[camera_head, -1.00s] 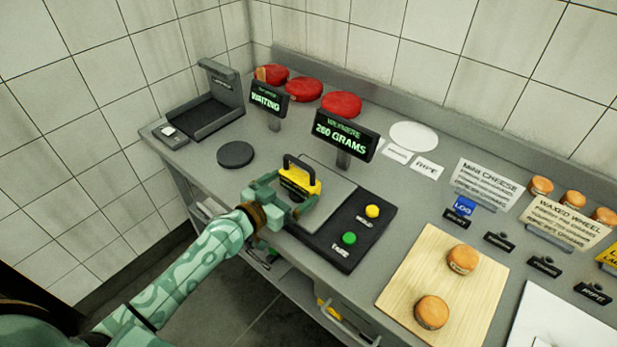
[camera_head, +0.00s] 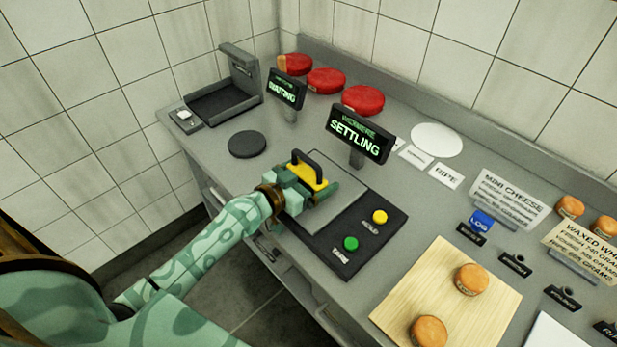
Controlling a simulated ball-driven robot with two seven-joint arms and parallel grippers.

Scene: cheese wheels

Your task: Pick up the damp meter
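The damp meter appears to be the yellow block with a black arched handle (camera_head: 311,171). It is on or just above the grey plate of the scale (camera_head: 340,175). My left gripper (camera_head: 312,192) reaches it from the front left, with green fingers on both sides of the yellow body. The fingers hide its lower front, and I cannot tell whether they press on it. The scale display (camera_head: 359,138) reads SETTLING. My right gripper is not in view.
A yellow button (camera_head: 379,216) and a green button (camera_head: 351,243) lie just right of the gripper. A round black disc (camera_head: 247,144) is to the left. A wooden board (camera_head: 435,300) with small orange cheeses is at right. Red wheels (camera_head: 326,80) stand at the back.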

